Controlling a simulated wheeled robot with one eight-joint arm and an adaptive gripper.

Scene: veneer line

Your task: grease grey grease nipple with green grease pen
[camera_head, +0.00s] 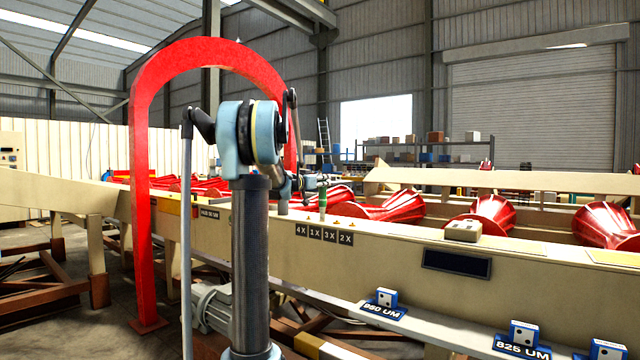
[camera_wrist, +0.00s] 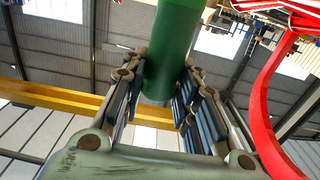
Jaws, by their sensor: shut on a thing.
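The green grease pen (camera_head: 322,197) stands upright, tip down, over the top of the beige conveyor beam, behind the labels 4X, 1X, 3X, 2X. My gripper (camera_head: 318,182) is shut on its upper part. In the wrist view the pen (camera_wrist: 174,50) is a thick green cylinder between the two fingers of my gripper (camera_wrist: 158,90). The grey grease nipple cannot be clearly made out; small fittings near the pen tip are too small to tell apart. I cannot tell whether the tip touches a nipple.
The beige beam (camera_head: 390,262) runs across the view, with shiny red rollers (camera_head: 395,207) behind it. A red arch (camera_head: 140,200) stands at the left. A small beige box (camera_head: 463,230) sits on the beam at the right. Blue-and-white blocks (camera_head: 386,298) stand on the lower ledge.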

